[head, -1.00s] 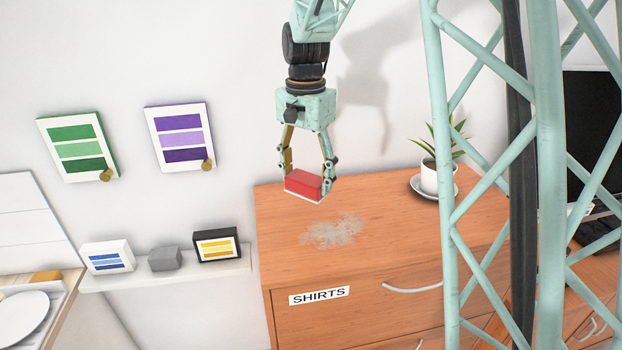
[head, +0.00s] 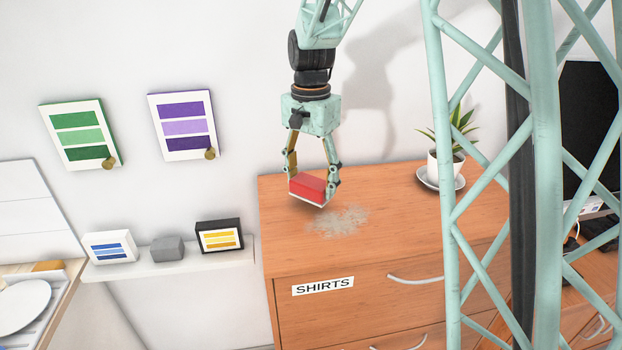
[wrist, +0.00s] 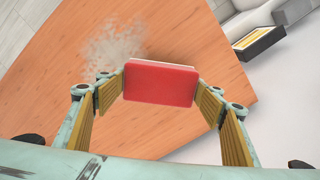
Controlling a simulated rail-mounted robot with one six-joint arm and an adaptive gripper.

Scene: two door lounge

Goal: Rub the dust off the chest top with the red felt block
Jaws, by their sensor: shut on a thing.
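My gripper (head: 312,181) is shut on the red felt block (head: 308,187), which has a pale underside. It holds the block just above the chest top (head: 400,230), behind and left of the dust; whether the block touches the wood I cannot tell. In the wrist view the red block (wrist: 160,84) sits between the two fingers.
A potted plant (head: 447,162) on a saucer stands at the back of the chest top. A wall shelf (head: 170,259) left of the chest holds a black-framed card (head: 219,238), a grey block (head: 168,248) and a white-framed card (head: 109,247). The chest's front drawer has a SHIRTS label (head: 323,286).

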